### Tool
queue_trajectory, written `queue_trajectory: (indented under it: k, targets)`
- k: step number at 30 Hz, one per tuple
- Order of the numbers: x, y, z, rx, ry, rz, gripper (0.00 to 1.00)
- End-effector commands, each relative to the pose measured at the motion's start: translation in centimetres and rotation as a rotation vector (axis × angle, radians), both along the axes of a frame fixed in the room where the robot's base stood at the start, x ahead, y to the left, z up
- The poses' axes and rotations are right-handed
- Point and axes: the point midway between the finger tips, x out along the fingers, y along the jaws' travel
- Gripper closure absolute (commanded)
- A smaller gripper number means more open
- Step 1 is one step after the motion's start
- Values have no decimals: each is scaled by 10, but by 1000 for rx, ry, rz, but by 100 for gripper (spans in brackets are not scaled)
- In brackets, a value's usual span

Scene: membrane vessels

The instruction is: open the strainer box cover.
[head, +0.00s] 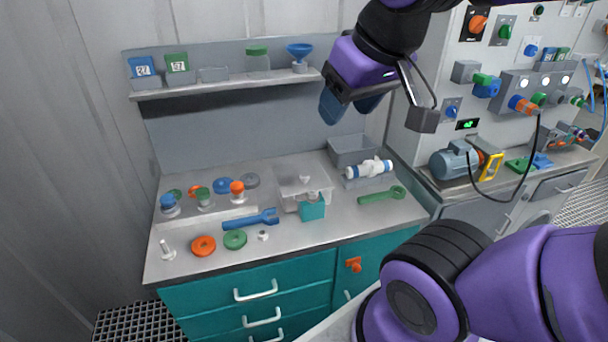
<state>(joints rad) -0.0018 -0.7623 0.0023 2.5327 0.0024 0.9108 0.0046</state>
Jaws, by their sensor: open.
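A pale, translucent box (291,202) stands on the grey workbench, right of its middle. It looks like the strainer box. A flat pale cover (290,184) with a small white knob (304,178) appears to lie on top of it. I cannot tell whether the cover is fastened. A teal block (312,210) stands against or just in front of the box's front right side. My gripper (349,107) is open, with blue fingers pointing down. It hangs high above the bench, up and to the right of the box in the picture, apart from everything.
A grey open bin (353,151) and a white-and-blue fitting (369,168) are behind and right of the box. A shelf (230,86) with small containers runs along the back wall.

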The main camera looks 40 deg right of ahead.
Motion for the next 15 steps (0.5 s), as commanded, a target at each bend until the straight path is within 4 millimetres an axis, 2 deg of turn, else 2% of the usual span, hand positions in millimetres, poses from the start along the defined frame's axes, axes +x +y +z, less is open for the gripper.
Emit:
queue_trajectory:
  k: [5, 11, 15]
  targets:
    - [20, -3, -1, -9, 31, -11, 45]
    - [68, -14, -11, -26, 101, -34, 45]
    - [104, -24, -24, -33, 151, -50, 45]
